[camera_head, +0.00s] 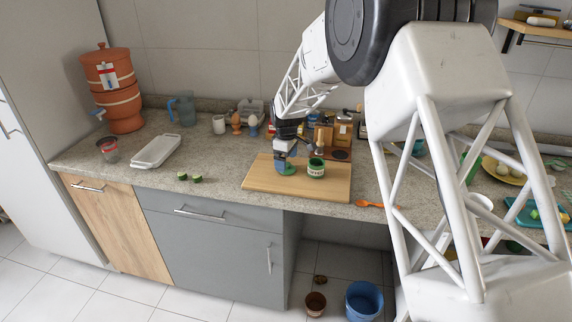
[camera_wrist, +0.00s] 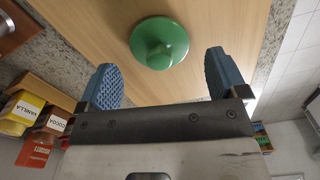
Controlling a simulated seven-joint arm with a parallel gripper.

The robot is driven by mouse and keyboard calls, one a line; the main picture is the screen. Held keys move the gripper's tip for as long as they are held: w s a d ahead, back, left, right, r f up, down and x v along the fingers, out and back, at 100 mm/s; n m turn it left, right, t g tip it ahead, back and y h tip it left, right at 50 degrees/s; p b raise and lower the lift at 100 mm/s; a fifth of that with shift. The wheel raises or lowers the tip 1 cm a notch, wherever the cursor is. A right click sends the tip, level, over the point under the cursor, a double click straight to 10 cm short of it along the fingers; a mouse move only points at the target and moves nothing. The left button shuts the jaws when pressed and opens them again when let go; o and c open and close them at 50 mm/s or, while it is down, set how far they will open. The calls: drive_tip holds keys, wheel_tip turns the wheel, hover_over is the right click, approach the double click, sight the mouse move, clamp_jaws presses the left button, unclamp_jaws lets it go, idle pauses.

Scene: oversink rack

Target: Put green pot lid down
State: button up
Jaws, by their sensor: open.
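The green pot lid (camera_wrist: 158,43) lies on the wooden cutting board (camera_wrist: 100,18), its round knob facing my wrist camera. In the head view the lid (camera_head: 287,169) is just left of the green pot (camera_head: 316,168), which stands on the board (camera_head: 262,181) with a pale label. My gripper (camera_wrist: 162,78) is open, its two blue pads apart with nothing between them. In the wrist view the lid is beyond the fingertips. In the head view my gripper (camera_head: 285,156) is right over the lid and partly covers it.
Spice boxes (camera_wrist: 38,115) and jars (camera_head: 343,128) stand behind the board. An orange spoon (camera_head: 369,204) lies to its right, and cut cucumber pieces (camera_head: 189,178) lie to its left. A white tray (camera_head: 156,151) is farther left. The counter between tray and board is mostly clear.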

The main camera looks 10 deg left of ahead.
sight(288, 164)
wheel_tip(288, 164, up, 10)
drive_tip(key=shift+f, duration=0.15)
idle(0.3)
idle(0.4)
idle(0.4)
drive_tip(key=s+d+r+m, duration=0.3)
drive_tip(key=s+d+r, duration=0.2)
drive_tip(key=s+d, duration=0.25)
drive_tip(key=s+d+r+m+t, duration=0.15)
drive_tip(key=s+d+r, duration=0.25)
drive_tip(key=s+d, duration=0.4)
drive_tip(key=s+d+r+m, duration=0.4)
drive_tip(key=s+d+r, duration=0.15)
drive_tip(key=d, duration=0.35)
drive_tip(key=s+d+f+m, duration=0.1)
drive_tip(key=s+d, duration=0.3)
drive_tip(key=s, duration=0.6)
drive_tip(key=s+d+f+m, duration=0.2)
drive_tip(key=s+d+m, duration=0.2)
drive_tip(key=s, duration=0.5)
drive_tip(key=s+d+f+m+t, duration=0.1)
drive_tip(key=s+d, duration=0.3)
drive_tip(key=s, duration=0.6)
drive_tip(key=shift+s+d+f+m, duration=0.3)
drive_tip(key=shift+d+f+m, duration=0.1)
drive_tip(key=shift+f+m, duration=0.3)
